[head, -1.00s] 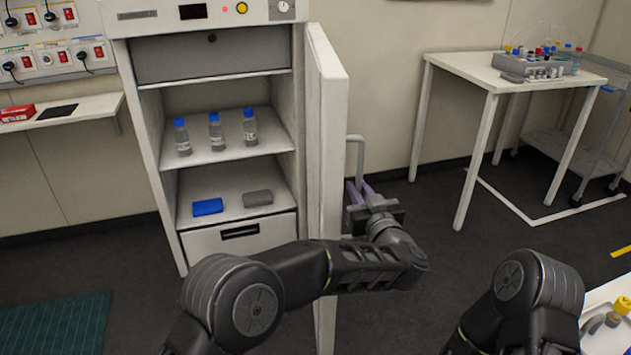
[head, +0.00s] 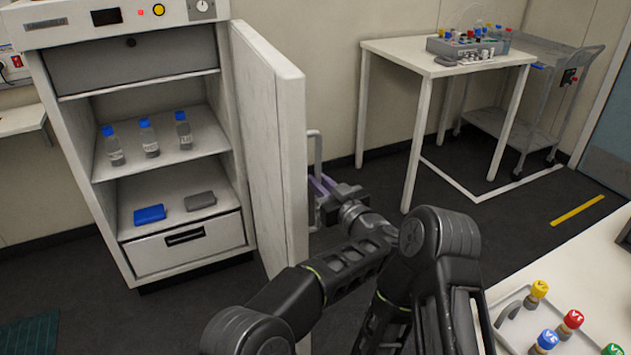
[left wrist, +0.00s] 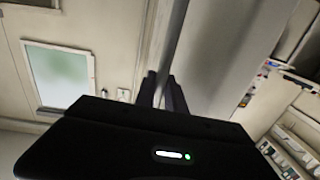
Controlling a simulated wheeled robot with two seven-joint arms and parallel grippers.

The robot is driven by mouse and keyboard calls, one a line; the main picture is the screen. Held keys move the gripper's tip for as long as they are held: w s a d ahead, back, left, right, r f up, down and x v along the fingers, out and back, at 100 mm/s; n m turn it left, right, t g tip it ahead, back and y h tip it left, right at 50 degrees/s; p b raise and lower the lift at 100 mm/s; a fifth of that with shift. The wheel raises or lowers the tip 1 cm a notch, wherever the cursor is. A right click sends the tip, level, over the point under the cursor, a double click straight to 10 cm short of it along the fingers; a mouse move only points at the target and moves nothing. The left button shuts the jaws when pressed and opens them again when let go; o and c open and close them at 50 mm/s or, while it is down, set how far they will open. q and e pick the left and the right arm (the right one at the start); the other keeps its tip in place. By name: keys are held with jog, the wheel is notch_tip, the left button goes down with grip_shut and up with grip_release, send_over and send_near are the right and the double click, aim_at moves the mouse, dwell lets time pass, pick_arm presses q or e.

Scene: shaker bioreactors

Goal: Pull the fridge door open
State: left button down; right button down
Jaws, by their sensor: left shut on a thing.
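The white fridge (head: 75,85) stands at the left in the head view. Its door (head: 268,150) stands wide open, hinged on the right side, with its inner face showing. The grey bar handle (head: 318,150) sticks out on the door's far side. My left gripper (head: 322,187) is shut on the handle, and the door partly hides it. The left wrist view shows its dark fingers (left wrist: 163,85) by the pale door surface (left wrist: 225,60); the grip itself is unclear there. My right arm shows in the head view, but its gripper is out of view.
Shelves inside hold blue-capped bottles (head: 149,138), a blue block (head: 149,214) and a grey block (head: 200,201). A white table (head: 400,52) and a grey cart (head: 520,125) stand behind right. A bench (head: 580,290) with a capped-bottle tray is near right. Dark floor lies between.

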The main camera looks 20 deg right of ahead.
aim_at(319, 145)
pick_arm(q)
jog(key=shift+w+a+r, duration=0.15)
jog(key=shift+a+r, duration=0.05)
jog(key=c, duration=1.8)
grip_release()
jog(key=shift+o, duration=0.5)
jog(key=shift+w+f, duration=0.1)
jog(key=shift+r, duration=0.45)
notch_tip(319, 145, up, 9)
jog(key=shift+r+p, duration=0.1)
jog(key=shift+p, duration=0.55)
